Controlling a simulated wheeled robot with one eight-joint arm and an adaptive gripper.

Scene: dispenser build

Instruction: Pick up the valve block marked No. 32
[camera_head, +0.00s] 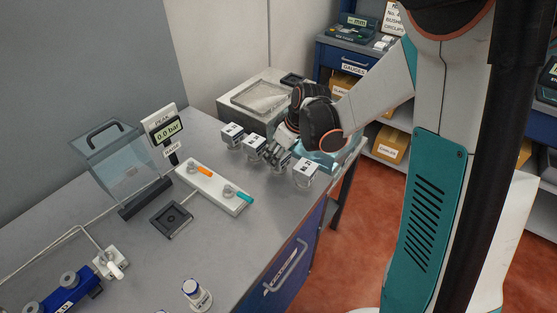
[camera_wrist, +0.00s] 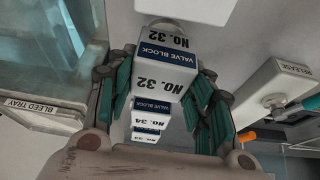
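The valve block marked No. 32 (camera_wrist: 163,68) is a white block with a blue "VALVE BLOCK" band, seen upside down in the wrist view. It lies between the two fingers of my gripper (camera_wrist: 165,88), which stand close along its left and right sides. I cannot tell whether both pads touch it. Behind it in the wrist view are a block marked No. 34 (camera_wrist: 150,120) and a further one (camera_wrist: 146,137). In the head view my gripper (camera_head: 277,155) reaches down into the row of blocks on the bench and largely hides the block there.
Other valve blocks stand in the row: left (camera_head: 232,136), beside my gripper (camera_head: 255,146), and right (camera_head: 304,173) near the bench edge. A white fixture with orange and teal handles (camera_head: 212,188) and a dark square plate (camera_head: 171,220) lie left.

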